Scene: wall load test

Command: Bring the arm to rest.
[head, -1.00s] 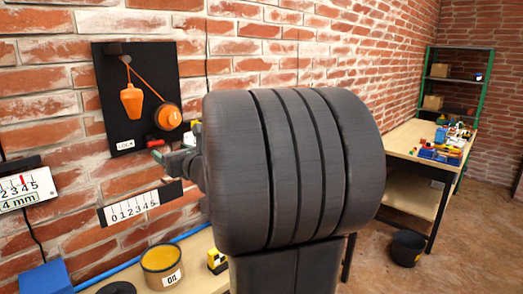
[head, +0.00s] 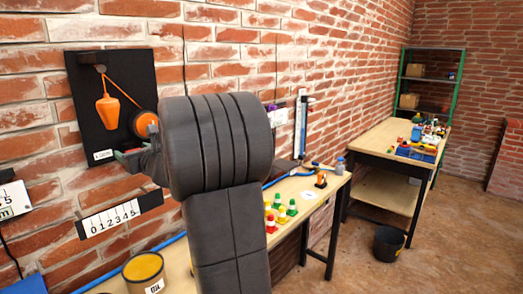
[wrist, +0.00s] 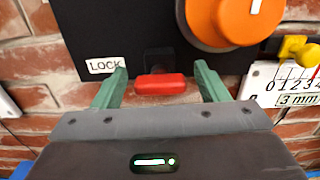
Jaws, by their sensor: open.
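My gripper (wrist: 160,88) shows in the wrist view with its two green fingers spread apart. A red lock handle (wrist: 161,85) sits between the fingers in the picture, at the lower edge of a black wall board; I cannot tell if either finger touches it. A LOCK label (wrist: 105,65) is left of the handle. In the head view my grey arm covers most of the gripper, which shows only at the board's lower right. On the black board (head: 85,80) hang an orange plumb-shaped weight (head: 108,112) and an orange wheel (head: 145,124), partly hidden by my arm.
A numbered scale (head: 112,218) is on the brick wall below the board. A bench below holds a yellow tin (head: 144,272), small red, yellow and green pieces (head: 280,215) and a bottle (head: 340,166). A second table (head: 385,140) and a black bucket (head: 388,243) stand right. Floor there is clear.

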